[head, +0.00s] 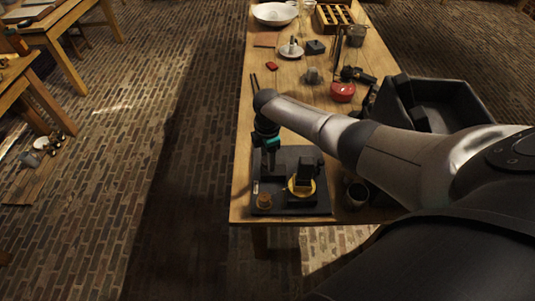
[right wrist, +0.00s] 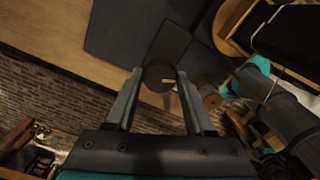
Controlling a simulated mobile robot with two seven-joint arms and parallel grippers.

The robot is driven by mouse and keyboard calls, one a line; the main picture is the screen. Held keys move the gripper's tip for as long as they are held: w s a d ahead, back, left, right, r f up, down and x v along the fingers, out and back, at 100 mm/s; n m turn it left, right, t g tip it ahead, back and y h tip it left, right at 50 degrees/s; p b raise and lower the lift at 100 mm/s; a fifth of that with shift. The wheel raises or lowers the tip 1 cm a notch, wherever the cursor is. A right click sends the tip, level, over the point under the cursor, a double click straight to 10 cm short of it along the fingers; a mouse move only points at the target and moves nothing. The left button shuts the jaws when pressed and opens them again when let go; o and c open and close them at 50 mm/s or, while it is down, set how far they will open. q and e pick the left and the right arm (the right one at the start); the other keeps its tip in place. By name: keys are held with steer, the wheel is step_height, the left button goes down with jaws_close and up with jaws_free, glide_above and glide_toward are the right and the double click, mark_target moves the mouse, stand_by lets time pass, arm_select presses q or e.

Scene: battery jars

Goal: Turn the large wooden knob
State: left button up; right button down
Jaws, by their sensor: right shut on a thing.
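The large wooden knob (right wrist: 158,73) is a round, dark brown knob with a pale pointer mark. In the right wrist view it sits between the fingertips of my right gripper (right wrist: 160,82), which is shut on it. In the head view my right gripper (head: 271,166) points down over the dark panel (head: 320,207), and its fingers hide the knob. A smaller wooden knob (right wrist: 209,98) lies just right of the fingers in the right wrist view; a wooden knob also shows at the panel's front left (head: 264,200). My left gripper is not in view.
A yellow disc (head: 293,189) with a black block (head: 305,172) stands on the panel, right of the gripper. A dark cup (head: 357,193) and a black bin (head: 440,101) are to the right. A red round object (head: 342,92) is farther back. Floor is free left of the table.

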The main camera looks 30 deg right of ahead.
steer(key=m+p, duration=0.2)
steer(key=m, duration=0.3)
steer(key=shift+r+m, duration=0.1)
steer(key=shift+m, duration=0.3)
steer(key=m+p, duration=0.1)
steer(key=m, duration=0.4)
steer(key=shift+d, duration=0.1)
steer(key=m+p, duration=0.1)
steer(key=m, duration=0.4)
steer(key=shift+m, duration=0.4)
steer(key=m+p, duration=0.1)
steer(key=m, duration=0.9)
steer(key=shift+m, duration=0.4)
steer(key=m, duration=1.6)
steer(key=shift+w+m, duration=0.1)
steer(key=shift+m, duration=0.2)
